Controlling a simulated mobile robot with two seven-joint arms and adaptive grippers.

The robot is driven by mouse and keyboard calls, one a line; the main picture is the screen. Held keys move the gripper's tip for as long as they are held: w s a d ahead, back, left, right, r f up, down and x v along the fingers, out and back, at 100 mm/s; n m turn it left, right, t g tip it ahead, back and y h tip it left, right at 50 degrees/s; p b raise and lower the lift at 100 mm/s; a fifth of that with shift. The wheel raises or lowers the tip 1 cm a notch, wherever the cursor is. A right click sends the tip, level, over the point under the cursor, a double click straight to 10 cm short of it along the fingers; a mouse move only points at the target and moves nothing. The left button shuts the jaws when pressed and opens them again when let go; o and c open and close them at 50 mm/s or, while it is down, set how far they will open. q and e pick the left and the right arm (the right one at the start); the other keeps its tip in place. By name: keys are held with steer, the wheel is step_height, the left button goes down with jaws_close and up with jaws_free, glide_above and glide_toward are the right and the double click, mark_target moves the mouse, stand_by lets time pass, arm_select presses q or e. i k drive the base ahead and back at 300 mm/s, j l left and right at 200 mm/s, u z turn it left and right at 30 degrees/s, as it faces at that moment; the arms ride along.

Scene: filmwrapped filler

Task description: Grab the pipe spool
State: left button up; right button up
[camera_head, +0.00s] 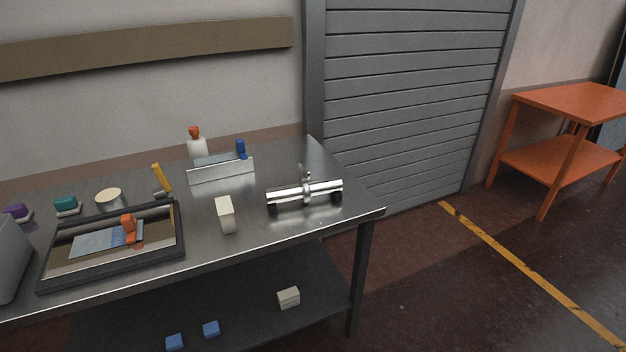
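The pipe spool (289,193) looks like a shiny metal tube with a collar in the middle and a small upright part above it. It lies near the right end of the steel table (280,231), roughly along the table's length, with dark supports under both ends. Nothing touches it from above. Neither of my grippers shows in the head view.
A cream block (225,214) stands left of the spool. Behind are a metal holder (221,172) and a white bottle with an orange cap (197,148). A black-framed tray (113,277) lies left. A lower shelf (245,308) holds small blocks. An orange table (570,101) stands far right.

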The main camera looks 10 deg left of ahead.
mark_target(304, 190)
steer(key=i+l+u, duration=0.1)
steer(key=u, duration=0.4)
steer(key=l+u, duration=0.15)
steer(key=u, duration=0.3)
steer(key=i+l+u, duration=0.25)
steer(key=l, duration=0.2)
steer(key=l+u, duration=0.3)
steer(key=l, duration=0.15)
steer(key=l+u, duration=0.25)
steer(key=l, duration=0.7)
steer(key=l+u, duration=0.15)
steer(key=l, duration=1.75)
